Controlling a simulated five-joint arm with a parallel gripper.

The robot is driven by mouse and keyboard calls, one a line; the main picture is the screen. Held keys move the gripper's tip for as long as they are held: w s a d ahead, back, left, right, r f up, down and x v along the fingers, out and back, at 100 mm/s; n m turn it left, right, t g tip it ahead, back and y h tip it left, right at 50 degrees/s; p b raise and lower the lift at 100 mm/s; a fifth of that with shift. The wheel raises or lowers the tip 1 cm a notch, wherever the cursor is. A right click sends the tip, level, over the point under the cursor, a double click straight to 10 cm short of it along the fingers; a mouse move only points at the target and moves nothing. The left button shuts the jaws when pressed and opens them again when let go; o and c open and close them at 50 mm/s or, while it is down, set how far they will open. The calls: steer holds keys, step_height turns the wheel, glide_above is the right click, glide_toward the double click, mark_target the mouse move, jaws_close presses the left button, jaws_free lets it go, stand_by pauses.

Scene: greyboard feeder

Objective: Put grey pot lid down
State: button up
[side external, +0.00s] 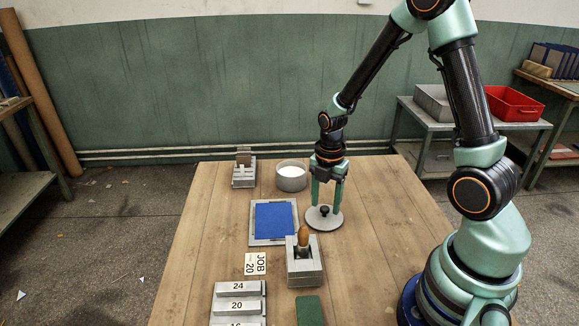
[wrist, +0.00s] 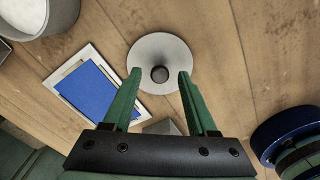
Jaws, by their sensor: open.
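The grey pot lid (side external: 323,221) is a round disc with a dark knob, lying flat on the wooden table to the right of the blue sheet. It also shows in the wrist view (wrist: 160,48), with its knob between my fingers in the picture. My gripper (side external: 326,205) points down right above the lid, with its two green fingers apart on either side of the knob. In the wrist view my gripper (wrist: 160,75) is open, and clear gaps show between the fingers and the knob.
A grey pot (side external: 292,180) with white contents stands behind the lid. A blue sheet on a pale board (side external: 273,220) lies left of it. A grey block holder (side external: 303,268) with a wooden-handled tool stands in front. Bare table lies right of the lid.

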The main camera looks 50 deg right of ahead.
mark_target(325, 207)
step_height(325, 207, up, 10)
steer(key=s+a+r+m+t, duration=0.2)
steer(key=a+r+m, duration=0.2)
steer(key=m, duration=0.6)
steer(key=s+a+r+m+t, duration=0.3)
steer(key=a+r+m, duration=0.1)
steer(key=r+m, duration=0.4)
steer(key=shift+s+a+m+t, duration=0.15)
steer(key=shift+a+m+t, duration=0.2)
steer(key=shift+m, duration=0.55)
steer(key=o, duration=0.7)
steer(key=shift+a+r, duration=0.1)
steer(key=shift+a, duration=0.05)
steer(key=a+r+m+g, duration=0.4)
steer(key=a+m+g, duration=0.25)
steer(key=m, duration=0.25)
steer(key=shift+t, duration=0.4)
step_height(325, 207, down, 10)
steer(key=shift+s+a+r, duration=0.1)
steer(key=shift+a+r, duration=0.05)
